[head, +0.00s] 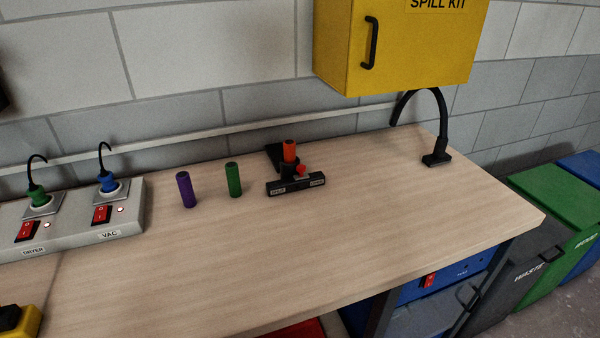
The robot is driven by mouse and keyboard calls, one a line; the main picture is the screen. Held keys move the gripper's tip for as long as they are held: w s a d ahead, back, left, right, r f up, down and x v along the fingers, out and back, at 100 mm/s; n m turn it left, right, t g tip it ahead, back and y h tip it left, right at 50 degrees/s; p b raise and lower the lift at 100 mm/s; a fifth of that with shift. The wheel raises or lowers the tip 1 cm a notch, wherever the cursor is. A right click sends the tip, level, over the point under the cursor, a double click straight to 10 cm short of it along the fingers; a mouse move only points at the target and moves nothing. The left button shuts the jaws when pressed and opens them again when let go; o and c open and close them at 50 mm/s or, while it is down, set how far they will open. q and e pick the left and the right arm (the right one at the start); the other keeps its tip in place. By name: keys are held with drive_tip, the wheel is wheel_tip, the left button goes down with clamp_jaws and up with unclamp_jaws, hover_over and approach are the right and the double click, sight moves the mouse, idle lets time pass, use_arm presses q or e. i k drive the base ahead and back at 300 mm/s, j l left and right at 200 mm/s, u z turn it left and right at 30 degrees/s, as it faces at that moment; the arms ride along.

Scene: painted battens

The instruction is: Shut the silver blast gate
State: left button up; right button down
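I see no silver blast gate in the head view. Neither of my grippers is in view. A black fixture (296,187) with small labels on its front stands towards the back of the workbench, with an orange-red cylinder (290,151) upright on it and a small red part on top. The labels are too small to read surely. A black curved hose or arm (441,110) rises from a black foot at the bench's back right.
The workbench (330,255) is mostly clear in front. A purple cylinder (186,190), a green cylinder (233,179) and a socket panel (125,225) stand on it. A yellow cabinet (345,50) hangs above. Bins, including a green bin (555,210), stand right.

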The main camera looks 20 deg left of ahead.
sight(301, 168)
drive_tip(key=k+l+z, duration=0.4)
drive_tip(key=k+l, duration=0.3)
